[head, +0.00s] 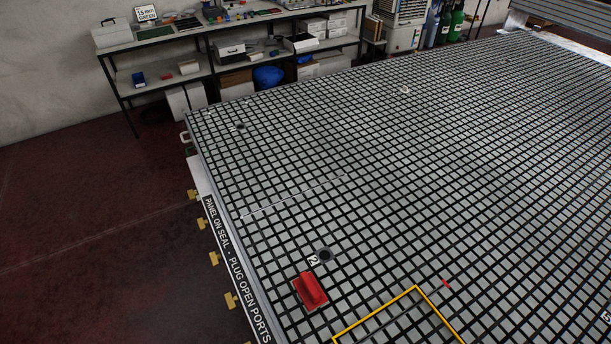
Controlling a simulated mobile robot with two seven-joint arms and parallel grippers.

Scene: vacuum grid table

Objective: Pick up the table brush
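A red block-like object with a raised rounded grip (311,289) lies on the grid table (420,200), near its left edge at the bottom middle of the head view. It looks like the table brush, but its underside and any bristles are hidden. Nothing touches it from above. Neither of my grippers shows in the head view.
A dark round port (325,255) with a number tag is just behind the red object. A yellow outline (416,287) lies to its right, near a small red piece (446,283). A thin pale strip (295,195) lies further back. A cluttered shelf bench (240,30) stands behind.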

